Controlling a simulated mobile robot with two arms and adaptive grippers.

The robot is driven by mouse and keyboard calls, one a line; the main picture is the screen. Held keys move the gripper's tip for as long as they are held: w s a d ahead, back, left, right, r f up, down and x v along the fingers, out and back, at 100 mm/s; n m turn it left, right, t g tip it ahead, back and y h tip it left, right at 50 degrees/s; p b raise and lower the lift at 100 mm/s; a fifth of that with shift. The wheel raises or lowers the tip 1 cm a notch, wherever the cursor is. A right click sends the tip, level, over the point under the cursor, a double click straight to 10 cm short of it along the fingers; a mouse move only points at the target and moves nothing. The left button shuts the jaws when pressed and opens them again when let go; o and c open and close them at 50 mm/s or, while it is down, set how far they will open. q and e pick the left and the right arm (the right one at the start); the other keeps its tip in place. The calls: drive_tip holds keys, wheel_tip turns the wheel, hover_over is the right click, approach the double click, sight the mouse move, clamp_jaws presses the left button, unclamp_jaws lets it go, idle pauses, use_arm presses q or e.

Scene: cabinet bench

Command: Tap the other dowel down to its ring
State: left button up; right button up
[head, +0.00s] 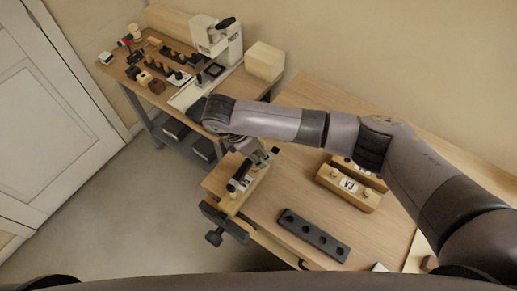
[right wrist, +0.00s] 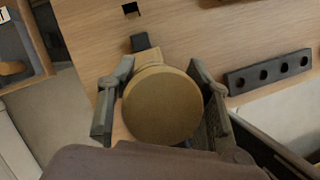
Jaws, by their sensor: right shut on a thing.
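My right gripper (head: 262,158) is above the near left corner of the wooden bench. In the right wrist view its two fingers (right wrist: 163,95) stand on either side of a round tan wooden piece (right wrist: 162,105), seen end-on, and are shut on it. The piece looks like a mallet head; its full shape is hidden. Below the gripper, a light wooden block (head: 229,204) sits at the bench edge by a dark clamp (head: 214,238). Small dark and pale parts show on the block, but I cannot tell a dowel or its ring there. My left gripper is out of view.
A black strip with several holes (head: 313,235) lies on the bench, also in the right wrist view (right wrist: 268,72). Wooden blocks, one marked V3 (head: 348,188), stand behind it. A second table at the back left holds a white machine (head: 218,38) and small parts.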

wheel_tip(320, 180, down, 3)
drive_tip(key=shift+r+b, duration=0.15)
drive_tip(key=shift+b, duration=0.7)
drive_tip(key=shift+r, duration=0.1)
wheel_tip(320, 180, up, 2)
drive_tip(key=p, duration=0.2)
drive_tip(key=shift+r+p, duration=0.1)
drive_tip(key=shift+p, duration=0.25)
drive_tip(key=shift+r+p, duration=0.1)
drive_tip(key=shift+p, duration=0.25)
